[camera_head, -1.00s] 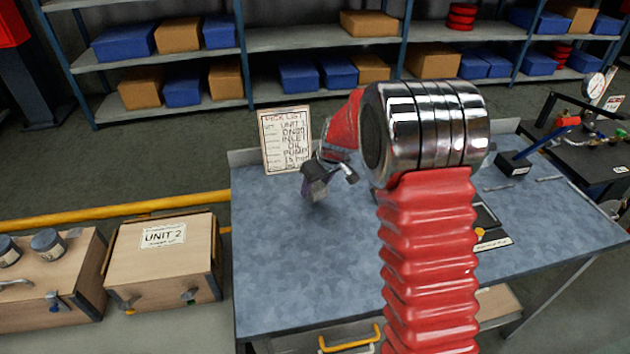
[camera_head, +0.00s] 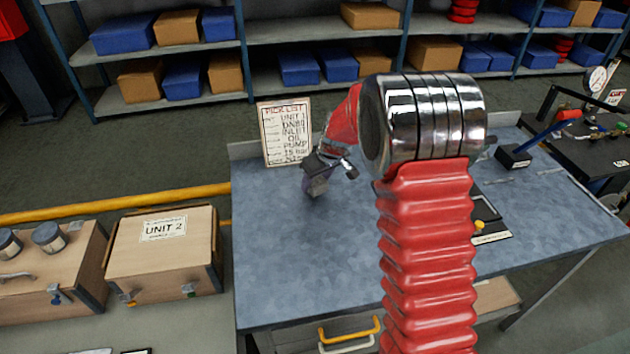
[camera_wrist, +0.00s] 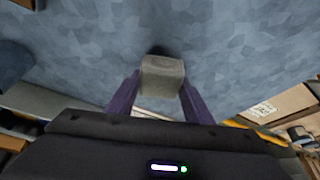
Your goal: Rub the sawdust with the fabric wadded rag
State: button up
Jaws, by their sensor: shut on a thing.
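My gripper (camera_wrist: 160,92) is shut on a grey, block-shaped wad, which I take to be the rag (camera_wrist: 162,76). Its two purple fingers sit on either side of the wad. In the head view my gripper (camera_head: 317,182) is over the left part of the blue-grey workbench (camera_head: 290,265), in front of the pick list board. The rag is small there and partly hidden by the fingers. A dark patch, perhaps shadow, shows just beyond the rag in the wrist view. I cannot tell whether the rag touches the bench. I cannot make out any sawdust; my arm hides part of the bench.
The pick list board (camera_head: 286,131) stands at the back left of the bench. A black block with a blue handle (camera_head: 514,156) and a dark tray (camera_head: 486,215) are on the right. The UNIT 2 case (camera_head: 165,260) is left of the bench. The bench's front left is clear.

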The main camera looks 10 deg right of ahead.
jog(key=shift+f, duration=0.8)
dwell(0.4)
jog(key=shift+w+r, duration=0.1)
jog(key=shift+w, duration=1.75)
jog(key=shift+w, duration=1.8)
jog(key=shift+f, duration=0.2)
jog(key=shift+w, duration=0.7)
jog(key=shift+w+r, duration=0.1)
jog(key=shift+w, duration=1.05)
